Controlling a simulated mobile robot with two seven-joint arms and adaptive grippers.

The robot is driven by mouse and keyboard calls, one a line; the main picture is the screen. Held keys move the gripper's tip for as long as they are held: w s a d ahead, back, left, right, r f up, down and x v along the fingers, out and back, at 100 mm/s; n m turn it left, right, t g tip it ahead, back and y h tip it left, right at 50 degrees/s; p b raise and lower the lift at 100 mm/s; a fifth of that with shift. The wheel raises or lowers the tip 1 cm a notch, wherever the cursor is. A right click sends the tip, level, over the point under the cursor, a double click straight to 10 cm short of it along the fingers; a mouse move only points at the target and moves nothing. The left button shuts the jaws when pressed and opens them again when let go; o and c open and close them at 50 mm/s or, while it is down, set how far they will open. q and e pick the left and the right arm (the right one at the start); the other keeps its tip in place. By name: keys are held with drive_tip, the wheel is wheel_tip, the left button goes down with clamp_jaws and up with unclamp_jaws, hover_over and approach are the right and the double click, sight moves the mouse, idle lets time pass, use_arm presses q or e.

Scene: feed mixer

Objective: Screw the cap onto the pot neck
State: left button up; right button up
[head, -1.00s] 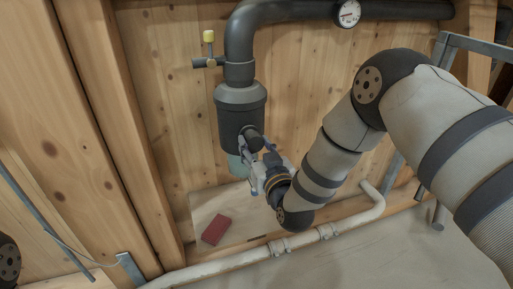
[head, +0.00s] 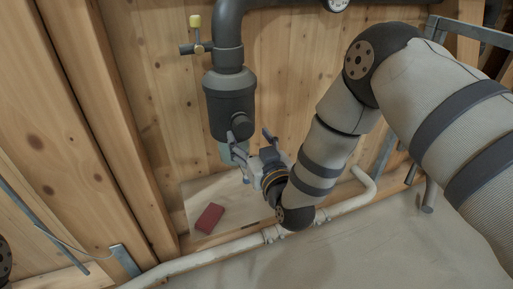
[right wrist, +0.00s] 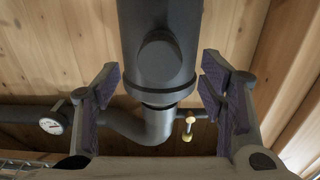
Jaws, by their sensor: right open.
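The dark grey pot (head: 229,101) hangs under the pipe on the plank wall. A short round dark cap (head: 242,127) is at the side neck of the pot; I cannot tell how tightly it sits, and the neck is hidden behind it. In the right wrist view the cap (right wrist: 160,58) faces me, between the fingers but beyond their tips. My right gripper (head: 250,136) is open and empty, just below and in front of the cap, with its fingers apart from it. The right gripper (right wrist: 160,90) shows both pads spread wide. My left gripper is not in view.
A yellow-handled valve (head: 196,36) sticks out left of the pipe (head: 229,25). A gauge (right wrist: 51,125) sits on the pipe. A red block (head: 209,218) lies on a pale board below. A white pipe (head: 235,249) runs along the wall base. The floor in front is clear.

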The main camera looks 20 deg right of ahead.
drive_tip(key=s, duration=0.8)
drive_tip(key=shift+d, duration=0.15)
